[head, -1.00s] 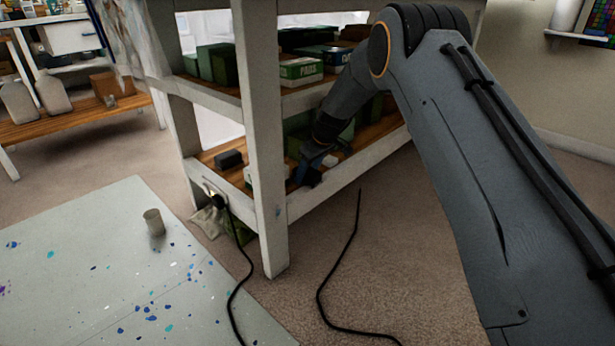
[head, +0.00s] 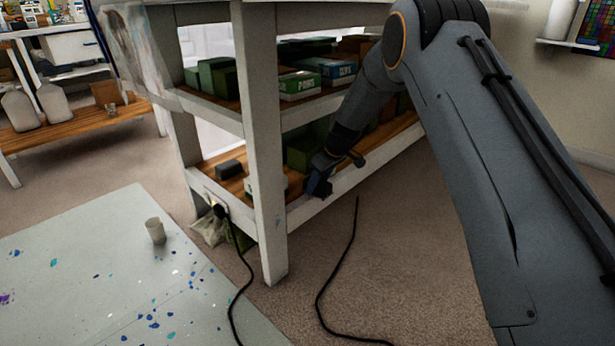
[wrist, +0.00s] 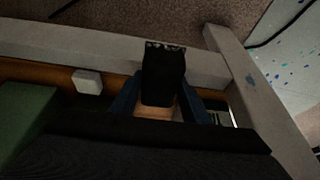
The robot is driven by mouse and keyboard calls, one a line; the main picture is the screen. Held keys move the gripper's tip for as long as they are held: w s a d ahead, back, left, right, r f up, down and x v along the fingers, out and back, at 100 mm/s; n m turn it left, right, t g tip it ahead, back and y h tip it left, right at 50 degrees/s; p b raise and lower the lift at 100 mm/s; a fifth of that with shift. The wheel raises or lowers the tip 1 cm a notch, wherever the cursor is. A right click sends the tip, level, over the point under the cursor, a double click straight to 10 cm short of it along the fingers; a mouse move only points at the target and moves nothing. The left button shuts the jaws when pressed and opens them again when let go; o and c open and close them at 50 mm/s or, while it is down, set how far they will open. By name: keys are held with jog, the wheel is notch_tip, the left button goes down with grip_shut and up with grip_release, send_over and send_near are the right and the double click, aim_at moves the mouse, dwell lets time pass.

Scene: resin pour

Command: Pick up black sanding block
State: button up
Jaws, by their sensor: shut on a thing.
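A black block (wrist: 163,75) sits between the two dark blue fingers of my gripper (wrist: 163,98) in the wrist view. The fingers are shut on its sides, and its far end has a rough, greyish edge. In the head view my gripper (head: 318,183) is at the front edge of the shelving unit's lower shelf. The block in it cannot be made out clearly there. In the wrist view the block overlaps the white front rail (wrist: 110,45) of the shelf, with wood shelf showing below it.
Another dark block (head: 230,168) lies further left on the lower shelf. A small white block (wrist: 87,82) and a green box (wrist: 25,115) are beside my gripper. A white shelf post (head: 262,140) stands left of my gripper. Black cables (head: 335,265) lie on the carpet.

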jog(key=s+d+p, duration=0.3)
jog(key=s+d, duration=0.4)
jog(key=d, duration=0.3)
jog(key=shift+s+d, duration=0.25)
jog(key=shift+s, duration=0.05)
